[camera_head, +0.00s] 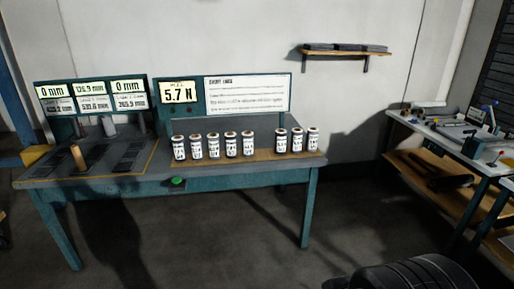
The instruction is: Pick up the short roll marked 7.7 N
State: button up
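Several short upright rolls with white labels and brownish tops stand in a row on a tan strip on the bench (150,183). A left group runs from the leftmost roll (179,148) to another roll (248,146). After a gap, three more stand at the right: one (281,141), a middle one (297,140) and the rightmost (313,139). Their label marks are too small to read, so I cannot tell which is 7.7 N. All appear to stand on the bench. My gripper is not in view.
A display (177,93) behind the rolls reads 5.7 N, beside a text board (247,95). A tan cylinder (78,158) stands at the bench's left. A green button (177,182) is on the front edge. A cluttered workbench (450,130) stands right.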

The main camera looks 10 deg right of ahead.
aim_at(178, 141)
jog(key=l, duration=2)
jog(key=i+j, duration=0.5)
jog(key=j, duration=0.15)
jog(key=i+j, duration=0.5)
jog(key=j, duration=0.15)
jog(key=i+j, duration=0.5)
jog(key=j, duration=0.15)
jog(key=i+j, duration=0.45)
jog(key=j, duration=0.2)
jog(key=i+j, duration=0.5)
jog(key=j, duration=0.15)
jog(key=i+j, duration=0.5)
jog(key=j, duration=0.2)
